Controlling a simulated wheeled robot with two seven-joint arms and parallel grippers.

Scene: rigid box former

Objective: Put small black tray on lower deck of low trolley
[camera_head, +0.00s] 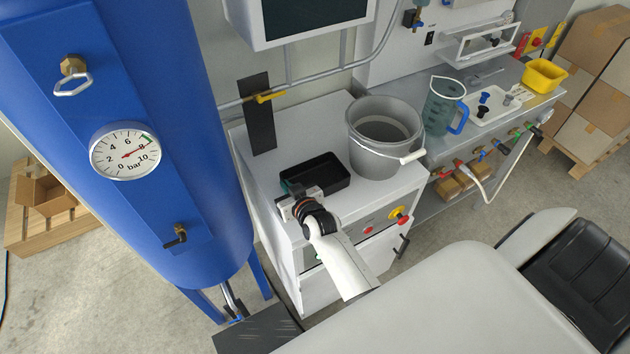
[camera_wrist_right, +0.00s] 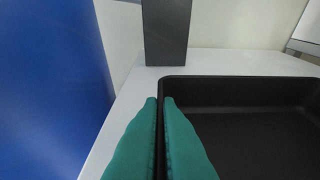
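The small black tray (camera_head: 322,172) lies on the white cabinet top (camera_head: 262,178), left of a grey bucket. My right gripper (camera_head: 287,186) is at the tray's left edge. In the right wrist view its two green fingers (camera_wrist_right: 161,105) are closed together on the left side wall of the tray (camera_wrist_right: 250,120), with only a thin dark strip between them. The tray looks level and appears to rest on the top. My left gripper is not in view. I cannot make out a low trolley in either view.
The grey bucket (camera_head: 382,140) stands close to the tray's right. A dark upright plate (camera_head: 257,115) rises behind it. A large blue tank (camera_head: 140,220) stands at the left. A bench with a jug (camera_head: 441,108) is at the right. A dark flat surface (camera_head: 255,330) shows at the bottom.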

